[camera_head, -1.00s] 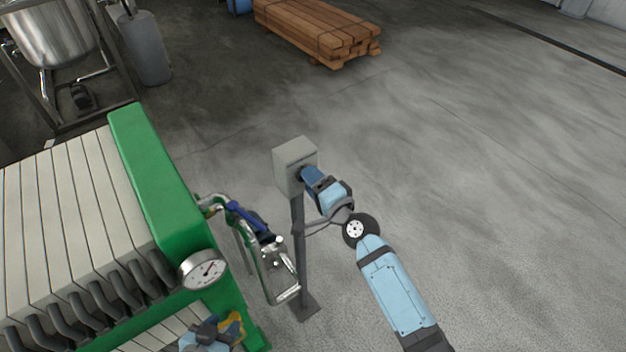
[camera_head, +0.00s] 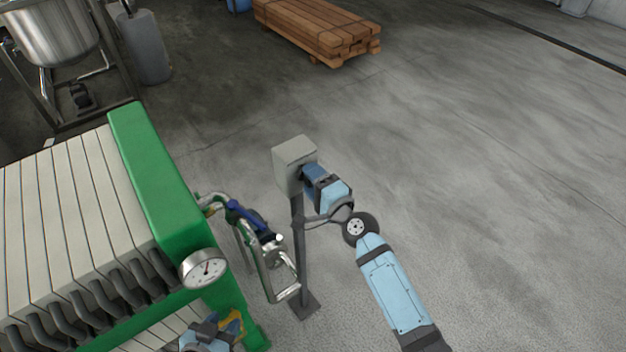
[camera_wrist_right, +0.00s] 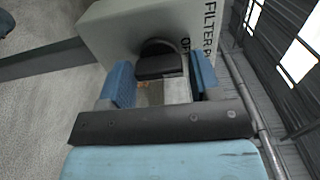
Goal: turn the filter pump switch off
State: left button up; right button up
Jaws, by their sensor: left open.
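The filter pump switch is a grey box (camera_head: 295,164) on a dark post in the head view. In the right wrist view its pale face (camera_wrist_right: 130,27) carries the lettering "FILTER" and part of "OFF", and a black knob (camera_wrist_right: 159,66) sticks out. My right gripper (camera_head: 312,178) is at the front of the box. In the wrist view its blue fingers (camera_wrist_right: 162,85) stand apart on either side of the knob, with a narrow gap at the right finger. My left gripper (camera_head: 212,328) is low in the head view, by the green press, open and partly cut off.
A green-framed filter press (camera_head: 150,180) with a round gauge (camera_head: 204,268) fills the left. Bent metal pipes with a blue valve handle (camera_head: 245,216) stand between it and the post. Stacked timber (camera_head: 318,30) lies at the back. The floor on the right is clear.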

jog(key=shift+o, duration=0.9)
jog(key=b+v, duration=0.1)
jog(key=v, duration=1.2)
jog(key=shift+s+d, duration=0.3)
